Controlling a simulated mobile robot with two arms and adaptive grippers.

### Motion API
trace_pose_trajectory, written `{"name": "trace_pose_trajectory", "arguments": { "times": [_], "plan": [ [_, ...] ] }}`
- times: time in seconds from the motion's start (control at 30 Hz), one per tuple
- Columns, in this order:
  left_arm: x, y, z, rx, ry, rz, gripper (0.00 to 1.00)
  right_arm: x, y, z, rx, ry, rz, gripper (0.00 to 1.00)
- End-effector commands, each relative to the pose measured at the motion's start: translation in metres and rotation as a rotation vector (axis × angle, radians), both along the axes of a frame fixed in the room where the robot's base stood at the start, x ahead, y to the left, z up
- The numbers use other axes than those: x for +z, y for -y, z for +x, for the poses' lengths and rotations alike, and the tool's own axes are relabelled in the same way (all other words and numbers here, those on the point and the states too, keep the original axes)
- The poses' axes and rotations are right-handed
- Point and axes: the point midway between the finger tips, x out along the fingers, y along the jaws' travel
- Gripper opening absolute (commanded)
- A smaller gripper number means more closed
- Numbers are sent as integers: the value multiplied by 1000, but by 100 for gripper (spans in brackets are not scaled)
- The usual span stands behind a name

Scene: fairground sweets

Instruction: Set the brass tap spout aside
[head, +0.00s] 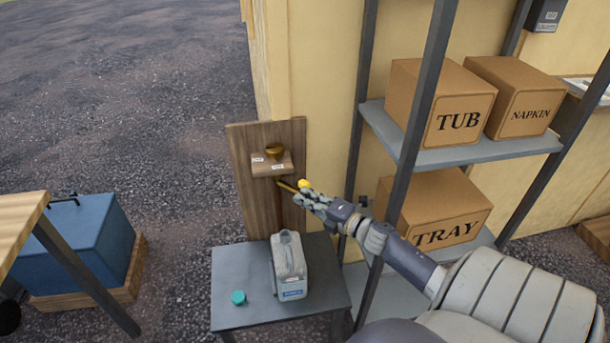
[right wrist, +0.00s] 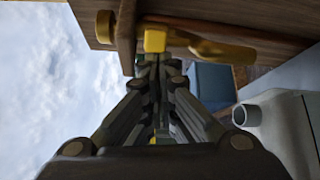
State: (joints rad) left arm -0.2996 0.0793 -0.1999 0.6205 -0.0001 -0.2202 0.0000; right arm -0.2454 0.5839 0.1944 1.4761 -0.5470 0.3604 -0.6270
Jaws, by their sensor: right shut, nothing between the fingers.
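A brass piece (head: 275,149) sits on top of a small wooden ledge (head: 271,165) on an upright wooden board. Below the ledge, a slim brass spout (head: 287,185) shows with a small yellow part (head: 304,184) near its end. In the right wrist view the brass spout (right wrist: 225,50) runs below the ledge, and the yellow part (right wrist: 155,40) lies just beyond my fingertips. My right gripper (head: 308,193) is shut and empty, close to the yellow part; I cannot tell whether they touch. My left gripper is not in view.
A metal shelf (head: 470,151) with cartons stands to the right, near my right arm. A blue box (head: 85,245) is at left.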

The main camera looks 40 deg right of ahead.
Motion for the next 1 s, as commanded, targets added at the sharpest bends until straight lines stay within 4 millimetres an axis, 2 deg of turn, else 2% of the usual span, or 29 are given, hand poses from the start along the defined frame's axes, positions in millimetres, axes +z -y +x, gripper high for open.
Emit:
{"name": "trace_pose_trajectory", "arguments": {
  "times": [0.23,0.37,0.7,0.9,1.0],
  "plan": [
    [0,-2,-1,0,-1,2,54,1,0,0,0,0,-1,0],
    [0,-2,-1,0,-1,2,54,11,1,0,1,1,-5,0],
    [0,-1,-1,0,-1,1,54,72,0,0,5,1,-7,0],
    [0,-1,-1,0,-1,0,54,95,0,0,1,0,-2,0],
    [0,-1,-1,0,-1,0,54,99,0,0,0,-1,0,0]
  ]
}}
